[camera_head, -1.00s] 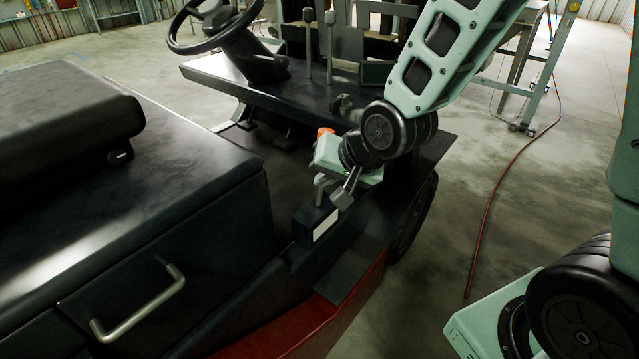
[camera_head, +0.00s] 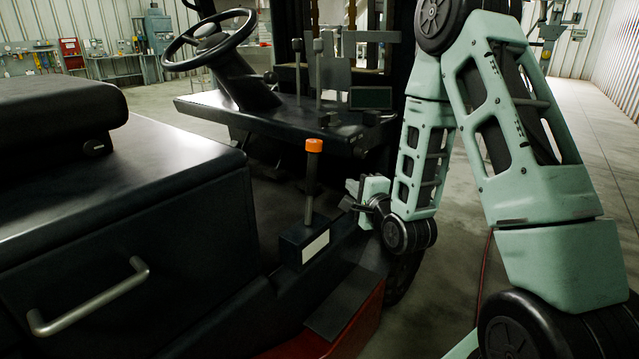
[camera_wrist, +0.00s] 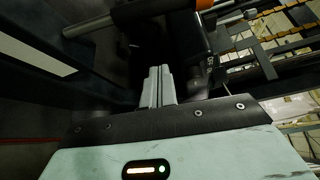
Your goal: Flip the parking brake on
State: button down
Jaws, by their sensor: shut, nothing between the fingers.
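The parking brake is a lever (camera_head: 310,188) with a dark grip and an orange knob (camera_head: 313,145). It stands nearly upright on a black box (camera_head: 292,247) with a white label, beside the forklift's seat base. In the wrist view the lever's dark grip (camera_wrist: 150,9) crosses the top edge, with its orange end (camera_wrist: 203,4) to the right and its metal shaft (camera_wrist: 88,28) to the left. My gripper (camera_head: 350,196) is to the right of the lever and apart from it. Its fingers are together and empty in the wrist view (camera_wrist: 157,75).
The steering wheel (camera_head: 210,40) and dashboard (camera_head: 270,120) with thin levers are beyond the brake. The seat base with a metal handle (camera_head: 90,300) fills the left. A red hose lies on the floor, partly hidden behind my arm.

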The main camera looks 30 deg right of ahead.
aim_at(312, 173)
jog(key=w+a, duration=0.2)
jog(key=w, duration=0.7)
jog(key=shift+p, duration=0.4)
jog(key=shift+w, duration=0.1)
jog(key=shift+a+f, duration=0.1)
